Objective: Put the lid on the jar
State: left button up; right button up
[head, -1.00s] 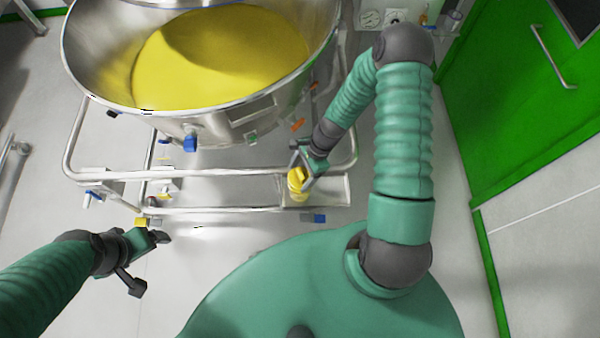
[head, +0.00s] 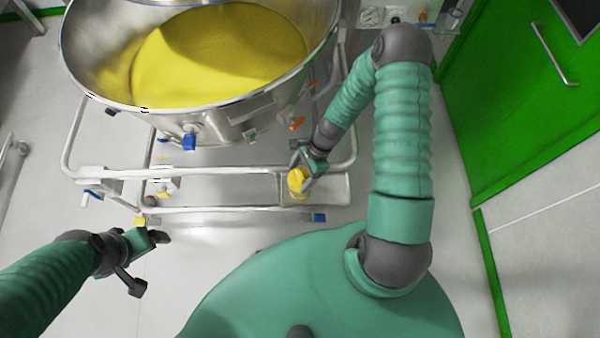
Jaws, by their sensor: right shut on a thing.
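My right gripper (head: 304,172) is shut on a small yellow round thing (head: 297,181), which looks like the lid. The yellow thing is over a small metal shelf (head: 333,188) on the front of the frame. The jar cannot be made out clearly under the yellow thing and the fingers, so I cannot tell whether lid and jar touch. My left gripper (head: 148,262) is open and empty, its fingers spread wide, above the floor at the lower left.
A large steel bowl (head: 90,85) of yellow powder stands behind on a tubular frame (head: 110,172). Blue and orange valve handles stick out below it. A green door (head: 520,90) is at the right. Bare floor lies in front of the frame.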

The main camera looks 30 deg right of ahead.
jog(key=shift+f, duration=0.25)
jog(key=o, duration=1.4)
jog(key=shift+r, duration=0.1)
jog(key=v, duration=1.6)
jog(key=shift+w+d+r, duration=0.1)
jog(key=shift+d+r, duration=0.05)
jog(key=shift+r, duration=0.2)
jog(key=shift+s+a+r+n+t+h, duration=0.3)
jog(key=shift+s+a+r+n+h, duration=0.8)
jog(key=shift+n, duration=2.2)
jog(key=shift+s+a+r+n+t+h, duration=0.1)
jog(key=shift+a+r+n+t+h, duration=0.3)
jog(key=shift+a+r+n, duration=1.6)
jog(key=shift+s+a+r+n+t+h, duration=0.25)
jog(key=shift+s+a+n+h, duration=0.45)
jog(key=shift+a+n, duration=2.7)
